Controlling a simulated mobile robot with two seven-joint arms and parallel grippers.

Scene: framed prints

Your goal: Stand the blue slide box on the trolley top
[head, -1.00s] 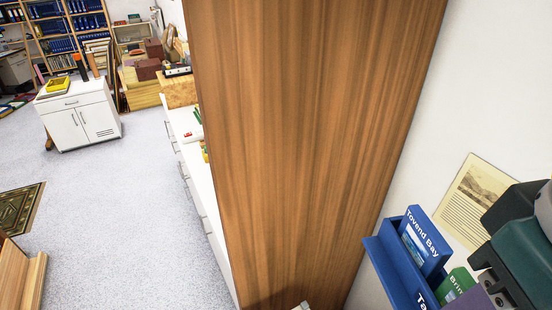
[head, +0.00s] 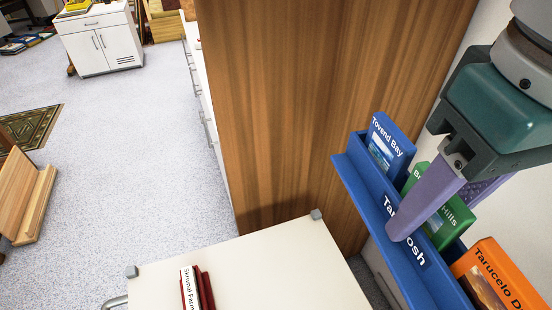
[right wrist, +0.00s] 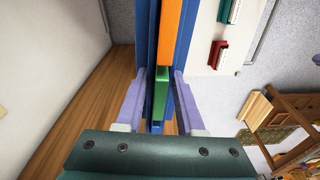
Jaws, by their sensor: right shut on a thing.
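The blue slide box (head: 361,178) is a long open holder at the right of the head view, tilted in the picture. Its front label is partly covered by my finger. It carries a blue "Tovend Bay" box, a green box and an orange box. My right gripper (head: 425,215) is shut across its walls, one finger over the label. The right wrist view shows the fingers (right wrist: 159,76) on both sides of the slide box (right wrist: 146,28). The trolley top (head: 275,255) is cream with grey corners, left of and apart from the slide box in the head view. My left gripper is out of view.
A tall wooden cabinet side (head: 300,100) rises behind the trolley. A white wall is close on the right. Open floor (head: 140,170) lies left.

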